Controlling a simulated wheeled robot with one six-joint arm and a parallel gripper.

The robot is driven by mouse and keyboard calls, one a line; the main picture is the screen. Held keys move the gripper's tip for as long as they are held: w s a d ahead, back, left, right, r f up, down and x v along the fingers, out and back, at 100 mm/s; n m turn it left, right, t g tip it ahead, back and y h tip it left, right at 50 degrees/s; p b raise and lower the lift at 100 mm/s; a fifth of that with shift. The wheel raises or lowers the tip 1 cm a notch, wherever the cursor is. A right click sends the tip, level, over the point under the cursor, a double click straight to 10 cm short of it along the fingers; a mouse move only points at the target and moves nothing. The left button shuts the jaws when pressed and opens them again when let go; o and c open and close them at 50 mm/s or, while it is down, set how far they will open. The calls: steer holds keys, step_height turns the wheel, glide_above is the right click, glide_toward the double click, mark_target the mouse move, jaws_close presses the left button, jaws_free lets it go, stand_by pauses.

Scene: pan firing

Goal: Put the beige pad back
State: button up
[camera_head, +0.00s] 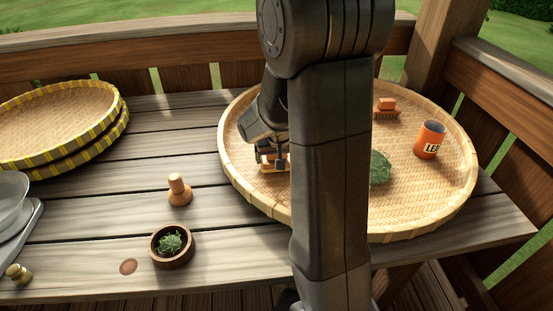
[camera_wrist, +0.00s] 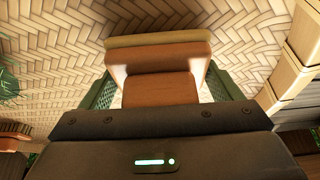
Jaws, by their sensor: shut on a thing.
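The beige pad (camera_wrist: 150,41) shows in the wrist view as a pale strip with an orange-brown block and handle (camera_wrist: 160,88) on it. My gripper (camera_wrist: 158,92) has green-lined fingers on both sides of the handle and is shut on it. In the head view my gripper (camera_head: 272,153) is low over the left part of the round woven tray (camera_head: 252,197). The pad (camera_head: 267,168) shows there partly behind the fingers, at or just above the weave. I cannot tell whether it touches.
My arm hides the tray's middle. An orange brush (camera_head: 386,109), an orange mug (camera_head: 429,141) and a green leafy thing (camera_head: 381,166) are on its right. A wooden stamp (camera_head: 178,191) and plant bowl (camera_head: 171,260) stand left; yellow-edged trays (camera_head: 62,160) are far left.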

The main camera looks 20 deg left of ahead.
steer(key=shift+f, duration=0.2)
steer(key=shift+f+b, duration=0.35)
steer(key=o, duration=1.6)
steer(key=shift+r, duration=0.1)
steer(key=shift+r+p, duration=0.2)
steer(key=shift+p, duration=0.3)
steer(key=v, duration=0.4)
steer(key=p+v, duration=0.1)
steer(key=v, duration=0.8)
steer(key=shift+w+r+p, duration=0.3)
steer(key=shift+r+p, duration=0.05)
steer(key=shift+r, duration=0.1)
steer(key=shift+f, duration=0.15)
